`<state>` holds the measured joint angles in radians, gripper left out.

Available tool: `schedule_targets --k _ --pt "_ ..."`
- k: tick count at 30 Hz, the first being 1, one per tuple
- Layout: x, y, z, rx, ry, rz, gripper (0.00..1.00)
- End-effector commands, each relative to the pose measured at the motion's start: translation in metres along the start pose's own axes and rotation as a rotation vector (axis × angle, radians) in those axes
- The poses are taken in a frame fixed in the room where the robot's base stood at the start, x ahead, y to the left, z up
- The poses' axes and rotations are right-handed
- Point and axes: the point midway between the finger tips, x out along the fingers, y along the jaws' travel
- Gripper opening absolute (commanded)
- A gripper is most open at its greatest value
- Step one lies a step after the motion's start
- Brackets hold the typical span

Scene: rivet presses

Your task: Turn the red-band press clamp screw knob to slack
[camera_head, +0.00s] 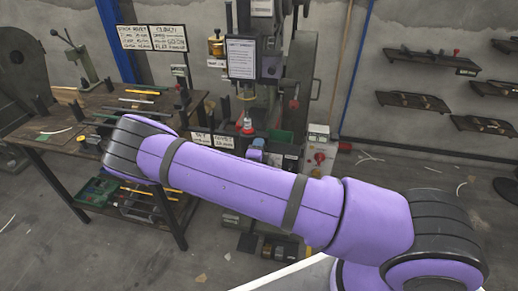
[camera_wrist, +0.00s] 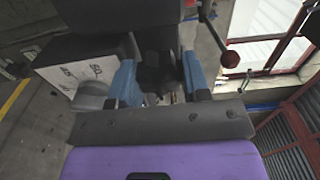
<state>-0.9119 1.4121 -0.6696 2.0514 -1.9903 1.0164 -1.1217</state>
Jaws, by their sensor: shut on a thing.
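The press (camera_head: 263,70) stands upright behind my arm in the head view, with a red-and-white part (camera_head: 247,126) at its working point. I cannot make out a red band on it. In the wrist view the two blue fingers of my gripper (camera_wrist: 160,82) stand on either side of a dark part, which appears to be the clamp screw knob (camera_wrist: 160,66). The gripper is shut on it. The knob is mostly in shadow, so its turn position cannot be read. In the head view my arm hides the area in front of the press's lower part.
In the head view a workbench (camera_head: 62,142) with tools stands left, and shelves (camera_head: 420,100) hang on the right wall.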

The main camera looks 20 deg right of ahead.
Motion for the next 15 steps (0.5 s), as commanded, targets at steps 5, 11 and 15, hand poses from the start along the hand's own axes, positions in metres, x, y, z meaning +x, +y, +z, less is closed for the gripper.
schedule_targets --k 5,11,15 --pt "-0.0010 0.0013 0.0007 -0.167 -0.003 0.002 0.20" --pt "-0.0010 0.0019 0.0005 -0.336 -0.003 0.002 0.20" --pt "-0.0010 0.0021 0.0004 -0.433 -0.003 0.002 0.20"
